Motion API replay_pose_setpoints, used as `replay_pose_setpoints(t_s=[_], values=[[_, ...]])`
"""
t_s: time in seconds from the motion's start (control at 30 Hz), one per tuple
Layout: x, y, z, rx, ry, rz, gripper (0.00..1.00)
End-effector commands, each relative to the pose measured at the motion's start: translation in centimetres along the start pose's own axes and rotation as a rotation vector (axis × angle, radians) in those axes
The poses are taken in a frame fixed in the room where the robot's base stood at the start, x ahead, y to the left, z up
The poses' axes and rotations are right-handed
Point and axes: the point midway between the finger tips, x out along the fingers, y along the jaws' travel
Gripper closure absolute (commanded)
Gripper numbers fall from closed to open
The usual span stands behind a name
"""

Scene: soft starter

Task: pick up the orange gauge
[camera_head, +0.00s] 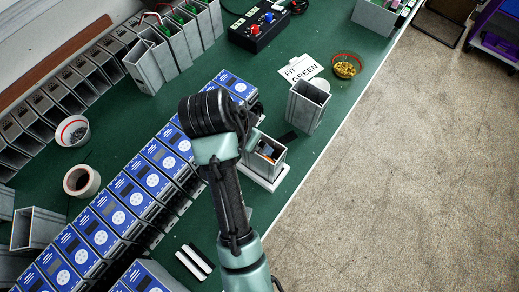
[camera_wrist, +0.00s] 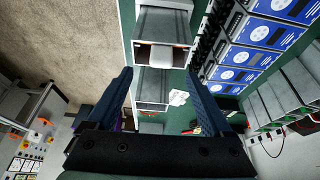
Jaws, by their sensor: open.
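I cannot clearly make out an orange gauge. The only likely trace in the head view is a small orange patch (camera_head: 266,151) inside an open grey housing (camera_head: 271,165), too small to identify. That housing stands on a white base beside my arm. In the wrist view, my gripper (camera_wrist: 160,76) shows two dark blue fingers spread wide, with nothing held between them. Grey housings (camera_wrist: 162,22) lie beyond the fingertips, and another shows between the fingers. My fingers are mostly hidden behind my wrist in the head view.
A row of blue-faced units (camera_head: 128,190) runs along the green bench (camera_head: 190,80). Another grey housing (camera_head: 306,105), a white "FIT GREEN" card (camera_head: 299,68) and a bowl of brass parts (camera_head: 346,66) stand beyond. Open floor is right.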

Motion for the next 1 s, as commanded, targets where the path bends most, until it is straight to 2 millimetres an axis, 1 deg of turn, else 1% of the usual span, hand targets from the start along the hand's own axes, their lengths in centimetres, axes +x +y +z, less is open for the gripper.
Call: replay_pose_setpoints(t_s=[0.03, 0.2, 0.3, 0.57, 0.9, 1.0], values=[[1.0, 0.1, 0.1, 0.0, -0.005, 0.004, 0.15], [4.2, 0.1, 0.0, -0.001, -0.002, 0.001, 0.15], [5.5, 0.0, -0.1, -0.001, 0.001, -0.001, 0.15], [6.9, -0.1, -0.1, -0.001, 0.002, -0.003, 0.15], [10.9, -0.3, 0.2, -0.002, -0.003, -0.003, 0.15], [11.5, -0.3, 0.2, -0.001, -0.001, -0.004, 0.15]])
